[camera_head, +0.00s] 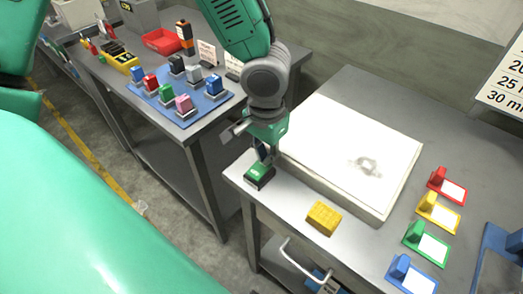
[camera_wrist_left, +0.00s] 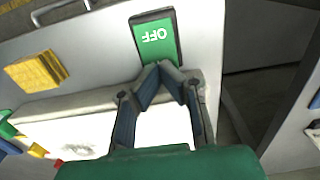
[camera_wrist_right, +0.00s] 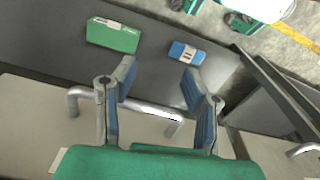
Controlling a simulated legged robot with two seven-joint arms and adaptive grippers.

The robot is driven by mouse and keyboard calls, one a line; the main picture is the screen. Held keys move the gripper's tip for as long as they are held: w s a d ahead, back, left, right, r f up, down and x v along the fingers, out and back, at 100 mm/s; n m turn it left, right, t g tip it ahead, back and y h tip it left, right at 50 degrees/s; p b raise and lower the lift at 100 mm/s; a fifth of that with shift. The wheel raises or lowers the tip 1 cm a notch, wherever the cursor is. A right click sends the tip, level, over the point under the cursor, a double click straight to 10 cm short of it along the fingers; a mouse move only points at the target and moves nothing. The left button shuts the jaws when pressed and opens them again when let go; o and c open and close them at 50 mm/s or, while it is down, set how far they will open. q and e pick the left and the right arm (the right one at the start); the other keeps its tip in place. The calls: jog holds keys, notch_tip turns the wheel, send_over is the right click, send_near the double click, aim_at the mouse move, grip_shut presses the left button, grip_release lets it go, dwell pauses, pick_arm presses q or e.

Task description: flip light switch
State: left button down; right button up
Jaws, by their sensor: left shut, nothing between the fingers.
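The light switch is a black box with a green face reading OFF, at the near left corner of the table in the head view (camera_head: 260,176). It also shows upside down in the left wrist view (camera_wrist_left: 156,38). My left gripper (camera_head: 262,153) points down at the switch; its closed fingertips (camera_wrist_left: 160,68) are at the switch's near end in the left wrist view. I cannot tell whether they touch it. Nothing is between the fingers. My right gripper (camera_wrist_right: 158,82) is open and empty, above a drawer handle (camera_wrist_right: 130,106) in the right wrist view.
A white light panel (camera_head: 350,150) lies behind the switch. A yellow sponge-like block (camera_head: 323,217) lies to its right. Red, yellow, green and blue clips with cards stand farther right, the red one here (camera_head: 440,183). A blue mat (camera_head: 150,100) with colored blocks is on the left table.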

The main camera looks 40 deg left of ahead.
pick_arm(q)
jog(key=shift+a+f, duration=0.3)
jog(key=shift+d+f+b, duration=0.15)
jog(key=shift+d+b, duration=0.1)
jog(key=shift+b, duration=0.1)
jog(key=shift+r+p, duration=0.4)
notch_tip(320, 180, up, 3)
jog(key=p, duration=0.3)
jog(key=shift+a+r, duration=0.15)
jog(key=shift+r, duration=0.05)
jog(key=shift+r+p, duration=1.45)
